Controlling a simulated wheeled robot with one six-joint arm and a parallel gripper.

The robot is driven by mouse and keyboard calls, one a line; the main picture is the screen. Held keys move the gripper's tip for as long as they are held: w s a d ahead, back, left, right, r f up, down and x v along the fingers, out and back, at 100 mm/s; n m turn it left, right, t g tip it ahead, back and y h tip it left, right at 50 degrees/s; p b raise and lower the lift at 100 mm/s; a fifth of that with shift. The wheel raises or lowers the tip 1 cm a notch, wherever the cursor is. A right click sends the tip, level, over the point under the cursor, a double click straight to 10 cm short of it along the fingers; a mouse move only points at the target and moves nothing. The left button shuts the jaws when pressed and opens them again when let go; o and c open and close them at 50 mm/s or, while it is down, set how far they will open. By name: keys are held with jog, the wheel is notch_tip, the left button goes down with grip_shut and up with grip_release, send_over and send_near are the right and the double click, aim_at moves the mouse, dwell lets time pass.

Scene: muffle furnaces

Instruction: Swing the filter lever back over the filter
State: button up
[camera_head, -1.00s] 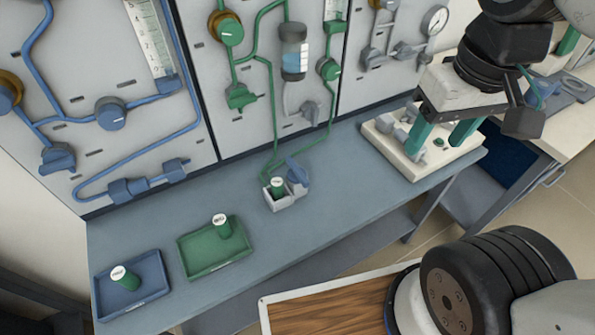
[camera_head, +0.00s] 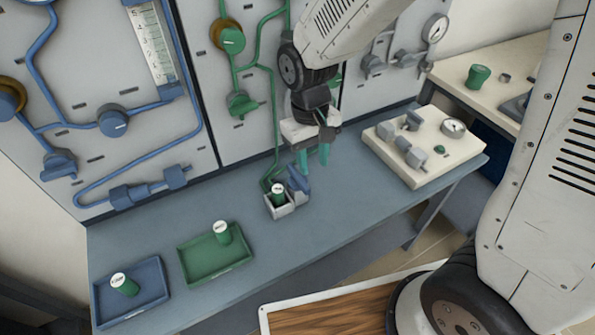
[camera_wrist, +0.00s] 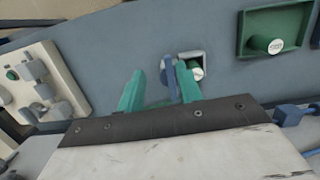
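The filter is a green cylinder with a white top (camera_head: 278,190), seated upright in a small grey holder (camera_head: 284,210) on the bench. The blue filter lever (camera_head: 299,180) stands beside the filter, on its right in the head view, clear of its top. My gripper (camera_head: 313,162) is open and empty, pointing down just behind and right of the lever. In the wrist view my teal fingers (camera_wrist: 160,70) are apart. There the lever (camera_wrist: 170,76) appears between them, close to the right finger, and the filter (camera_wrist: 196,70) lies just right of it. Contact cannot be told.
A green tray (camera_head: 196,274) and a blue tray (camera_head: 108,315), each with a green cylinder, are on the bench at left. A pale block with valves and a gauge (camera_head: 424,148) stands at right. The piped wall panel (camera_head: 205,60) rises behind. Bench between is clear.

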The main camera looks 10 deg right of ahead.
jog(key=t, duration=0.2)
send_over(298, 175)
jog(key=shift+s+f+y, duration=0.1)
jog(key=shift+f+y, duration=0.2)
jog(key=shift+f, duration=0.6)
notch_tip(298, 175, down, 8)
jog(key=shift+r, duration=0.2)
grip_shut()
